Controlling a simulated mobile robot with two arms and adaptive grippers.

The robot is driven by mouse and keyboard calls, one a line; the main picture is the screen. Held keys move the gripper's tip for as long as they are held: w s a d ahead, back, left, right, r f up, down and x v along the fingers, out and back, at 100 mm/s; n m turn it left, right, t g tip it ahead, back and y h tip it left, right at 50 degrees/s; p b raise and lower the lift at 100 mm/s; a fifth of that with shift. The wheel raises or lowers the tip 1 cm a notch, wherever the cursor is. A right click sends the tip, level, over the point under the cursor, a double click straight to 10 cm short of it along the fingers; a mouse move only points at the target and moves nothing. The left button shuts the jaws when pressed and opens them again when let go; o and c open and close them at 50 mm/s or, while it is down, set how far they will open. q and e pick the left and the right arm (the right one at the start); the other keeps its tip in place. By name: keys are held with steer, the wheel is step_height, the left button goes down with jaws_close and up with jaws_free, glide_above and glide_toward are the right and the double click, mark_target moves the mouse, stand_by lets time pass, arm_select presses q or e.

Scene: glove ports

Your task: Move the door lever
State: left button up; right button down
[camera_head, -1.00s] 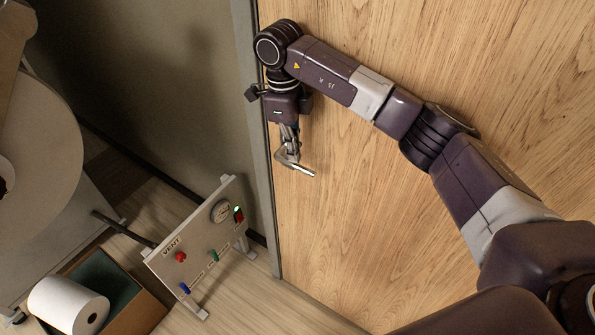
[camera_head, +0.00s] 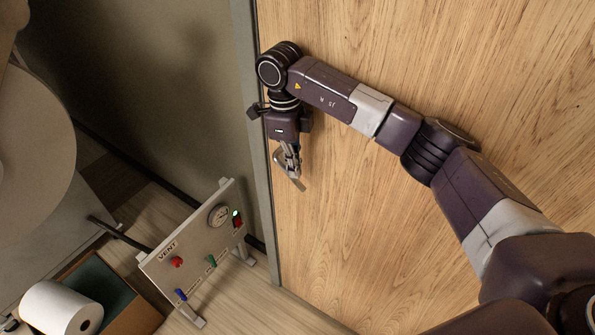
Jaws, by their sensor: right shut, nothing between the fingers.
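The door (camera_head: 400,240) is a wood-grain panel filling the right of the view, with a grey frame along its left edge. The metal door lever (camera_head: 298,182) is near that edge and points down and to the right, tilted steeply. My right gripper (camera_head: 287,171) is shut, its fingers at the lever's upper end, with nothing held between them. The fingers partly hide the lever's base. Whether they touch the lever, I cannot tell. My left gripper is not in view.
A panel marked VENT (camera_head: 199,241) with a gauge and coloured knobs stands on the floor left of the door frame. An open box (camera_head: 143,315) and a white roll (camera_head: 62,308) are at the lower left. Large pale equipment (camera_head: 35,165) stands at the left edge.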

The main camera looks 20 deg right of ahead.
steer(key=shift+w+a+r, duration=0.4)
steer(key=shift+a, duration=0.2)
steer(key=shift+w+a+r, duration=0.4)
steer(key=shift+a, duration=0.15)
steer(key=shift+r, duration=0.1)
steer(key=shift+w+a+r, duration=0.1)
steer(key=shift+w+r, duration=0.1)
steer(key=shift+r, duration=0.15)
step_height(320, 180, up, 11)
steer(key=shift+w+a, duration=0.15)
steer(key=shift+a, duration=0.15)
